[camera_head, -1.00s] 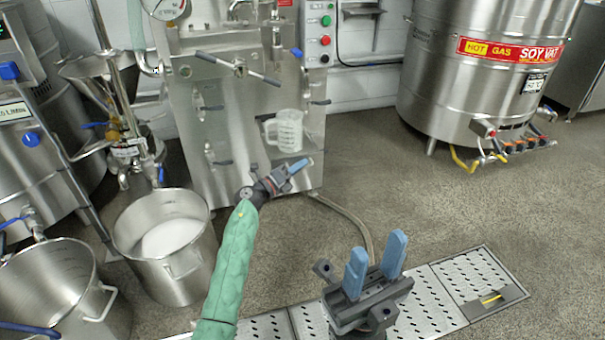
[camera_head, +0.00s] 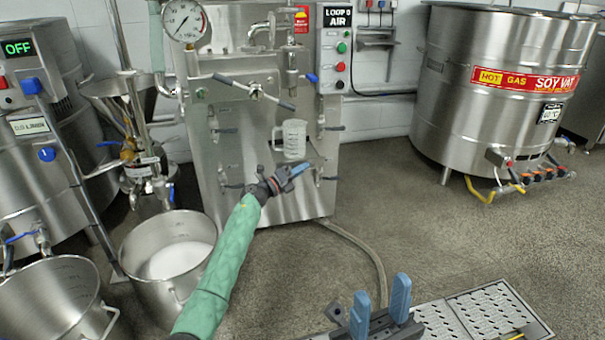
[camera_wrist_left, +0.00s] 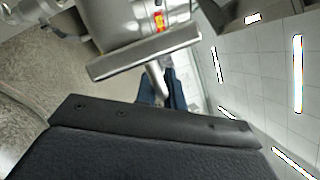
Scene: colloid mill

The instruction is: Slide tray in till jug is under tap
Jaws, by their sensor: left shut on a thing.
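The clear measuring jug (camera_head: 294,140) stands upright on the tray at the steel mill's front; the tray is hard to make out there. A steel tap pipe with a blue lever (camera_head: 311,78) is above the jug; exact alignment is unclear. My left gripper (camera_head: 296,172) is just below the jug, shut on the tray's handle. In the left wrist view, the blue fingers (camera_wrist_left: 162,98) close around a thin metal rod under the tray's straight front edge (camera_wrist_left: 145,51). My right gripper (camera_head: 379,310) is open and empty, low in the head view, away from the mill.
A steel pot with white contents (camera_head: 170,250) stands left of my left arm. The soy vat (camera_head: 505,90) stands at the right. A T-shaped handle (camera_head: 255,93) sticks out from the mill above the jug. A hose (camera_head: 360,250) lies on otherwise open floor.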

